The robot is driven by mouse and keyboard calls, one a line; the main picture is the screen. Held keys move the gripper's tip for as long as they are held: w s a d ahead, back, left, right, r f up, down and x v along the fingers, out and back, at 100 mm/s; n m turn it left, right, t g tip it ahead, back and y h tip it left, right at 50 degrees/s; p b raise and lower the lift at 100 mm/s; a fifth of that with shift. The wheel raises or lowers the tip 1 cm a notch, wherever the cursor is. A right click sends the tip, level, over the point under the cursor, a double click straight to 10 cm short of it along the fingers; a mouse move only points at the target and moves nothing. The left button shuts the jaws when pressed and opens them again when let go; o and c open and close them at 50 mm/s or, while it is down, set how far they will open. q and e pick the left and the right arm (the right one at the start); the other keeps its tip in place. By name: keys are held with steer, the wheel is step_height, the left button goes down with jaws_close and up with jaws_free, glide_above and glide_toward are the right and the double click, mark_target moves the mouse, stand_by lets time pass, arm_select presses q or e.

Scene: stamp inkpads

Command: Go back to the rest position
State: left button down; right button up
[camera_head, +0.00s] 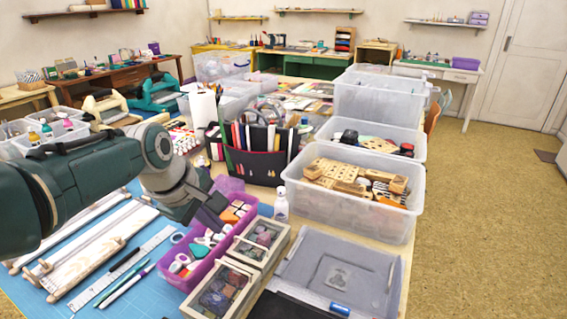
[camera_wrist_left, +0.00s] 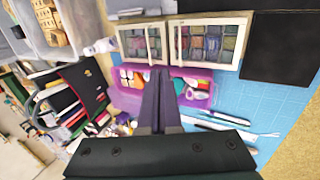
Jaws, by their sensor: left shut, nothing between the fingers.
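My left gripper (camera_head: 208,212) comes in from the left in the head view. It is shut and empty, above the purple tray (camera_head: 197,275). In the left wrist view its closed fingers (camera_wrist_left: 157,75) point at the same purple tray (camera_wrist_left: 207,101), which holds erasers and small items. Two wooden-framed inkpad boxes with clear lids, one nearer (camera_head: 222,291) and one farther (camera_head: 262,240), stand right of the tray. They also show in the left wrist view, one at left (camera_wrist_left: 140,43) and one at right (camera_wrist_left: 205,42). My right gripper does not show.
A black organizer with pens (camera_head: 262,155) stands behind the tray. A clear bin of wooden stamps (camera_head: 350,195) and a grey lidded box (camera_head: 335,272) are at right. A blue mat (camera_head: 150,281) with pens and a ruler lies at left. A small white bottle (camera_head: 281,205) stands nearby.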

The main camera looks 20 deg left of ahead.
arm_select(q)
steer(key=s+d+r+m+g, duration=0.1)
steer(key=s+d+r+m, duration=0.2)
steer(key=s+m, duration=0.45)
steer(key=s+d+r+m, duration=0.3)
steer(key=s+m, duration=0.2)
steer(key=s, duration=0.6)
steer(key=s+d+r+m+g, duration=0.1)
steer(key=s+d+r+m, duration=0.1)
steer(key=s+d+m, duration=0.5)
steer(key=w+p+v, duration=0.2)
steer(key=p+v, duration=0.9)
steer(key=p, duration=0.1)
steer(key=w+a+r+p+v, duration=0.1)
steer(key=w+p+v, duration=0.2)
steer(key=p+v, duration=0.9)
steer(key=w+r+p+v, duration=0.1)
steer(key=w+p+v, duration=0.1)
steer(key=p+v, duration=1)
steer(key=shift+w+a+r, duration=0.2)
steer(key=shift+a+r, duration=0.05)
steer(key=shift+n, duration=0.25)
